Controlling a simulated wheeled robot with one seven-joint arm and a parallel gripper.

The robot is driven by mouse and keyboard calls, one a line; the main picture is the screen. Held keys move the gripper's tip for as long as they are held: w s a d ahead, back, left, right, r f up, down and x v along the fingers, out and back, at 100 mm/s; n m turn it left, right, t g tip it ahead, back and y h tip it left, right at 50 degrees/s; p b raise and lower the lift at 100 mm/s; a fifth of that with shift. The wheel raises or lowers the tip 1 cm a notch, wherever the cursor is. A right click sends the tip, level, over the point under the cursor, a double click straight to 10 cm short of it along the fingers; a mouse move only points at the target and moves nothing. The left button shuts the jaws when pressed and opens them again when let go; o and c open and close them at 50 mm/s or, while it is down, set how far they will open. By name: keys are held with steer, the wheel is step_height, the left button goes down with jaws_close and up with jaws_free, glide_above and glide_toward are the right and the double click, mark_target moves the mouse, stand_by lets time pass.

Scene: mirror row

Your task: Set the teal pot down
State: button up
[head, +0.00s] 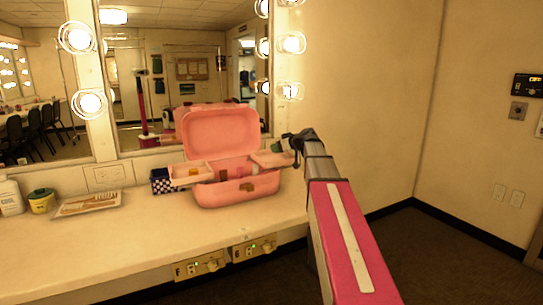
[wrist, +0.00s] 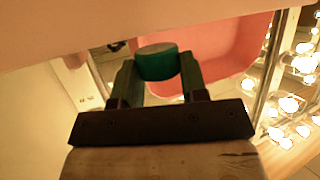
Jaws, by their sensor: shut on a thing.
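My gripper (wrist: 157,68) is shut on the teal pot (wrist: 157,62), with one finger on each side of it in the wrist view. In the head view my gripper (head: 288,145) is at the right side of the open pink case (head: 236,192), over its right raised tray (head: 272,160). The pot shows there only as a small dark teal patch (head: 277,146), largely hidden. I cannot tell whether it touches the tray.
The left raised tray (head: 190,174) holds a small orange item. A checkered box (head: 162,182) stands left of the case, on the counter (head: 150,235). Mirrors with bulbs are behind.

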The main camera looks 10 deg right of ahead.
mark_target(272, 160)
step_height(272, 160, down, 4)
steer(key=shift+w+r, duration=0.1)
steer(key=shift+r, duration=0.15)
steer(key=x, duration=0.3)
steer(key=shift+w+a+r, duration=0.25)
steer(key=shift+w+a, duration=0.05)
steer(key=shift+w, duration=0.05)
steer(key=shift+w+a+f, duration=0.1)
steer(key=o, duration=0.9)
steer(key=shift+f, duration=0.1)
steer(key=shift+f, duration=0.1)
